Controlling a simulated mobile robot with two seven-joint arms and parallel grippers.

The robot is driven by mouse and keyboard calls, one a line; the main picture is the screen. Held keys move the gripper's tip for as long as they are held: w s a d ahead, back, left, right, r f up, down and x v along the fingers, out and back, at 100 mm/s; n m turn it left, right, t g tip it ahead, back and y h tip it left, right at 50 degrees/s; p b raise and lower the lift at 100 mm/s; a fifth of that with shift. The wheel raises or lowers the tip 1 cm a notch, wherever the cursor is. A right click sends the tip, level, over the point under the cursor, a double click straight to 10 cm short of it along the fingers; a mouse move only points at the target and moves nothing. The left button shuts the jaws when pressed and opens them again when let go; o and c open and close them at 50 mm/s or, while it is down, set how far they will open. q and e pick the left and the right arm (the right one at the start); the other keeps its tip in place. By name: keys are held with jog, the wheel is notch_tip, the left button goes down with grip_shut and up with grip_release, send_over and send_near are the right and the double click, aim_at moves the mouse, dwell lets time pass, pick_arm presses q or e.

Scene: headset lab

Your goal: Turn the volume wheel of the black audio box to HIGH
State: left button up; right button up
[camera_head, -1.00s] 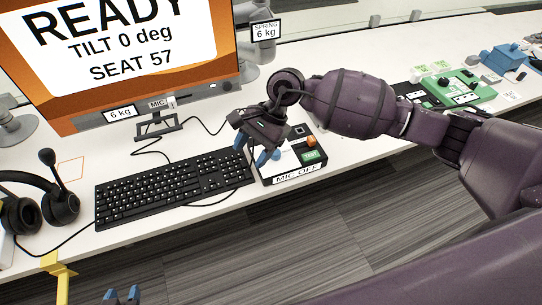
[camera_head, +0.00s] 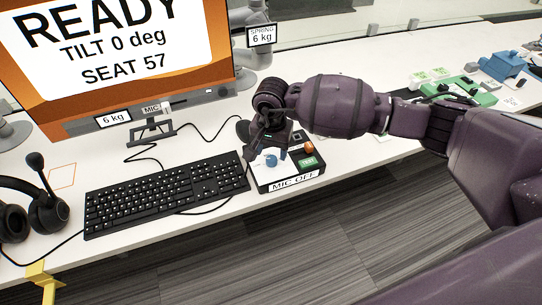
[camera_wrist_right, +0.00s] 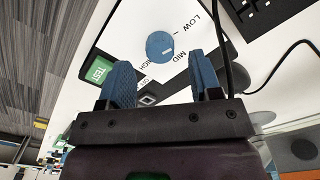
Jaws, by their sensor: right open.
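The black audio box (camera_head: 318,178) stands at the table's front edge, right of the keyboard, with a "MIC OFF" label on its front. Its blue round volume wheel (camera_wrist_right: 160,46) shows in the right wrist view, on a white face with LOW, MID and HIGH printed around it. I cannot tell which mark it is set to. In the head view the wheel (camera_head: 271,160) is partly crowded by my right gripper (camera_head: 265,151), which hangs over the box. In the wrist view its blue fingers (camera_wrist_right: 163,82) are apart with nothing between them. My left gripper is out of view.
The box also has a green TEST button (camera_head: 308,162) and an orange knob (camera_head: 308,147). A black keyboard (camera_head: 165,196) lies to the left, a headset (camera_head: 40,210) further left. A monitor (camera_head: 120,55) stands behind. A green device (camera_head: 470,90) is far right.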

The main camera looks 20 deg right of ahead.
aim_at(272, 161)
jog(key=shift+f, duration=1.5)
jog(key=c, duration=0.9)
jog(key=shift+c, duration=0.2)
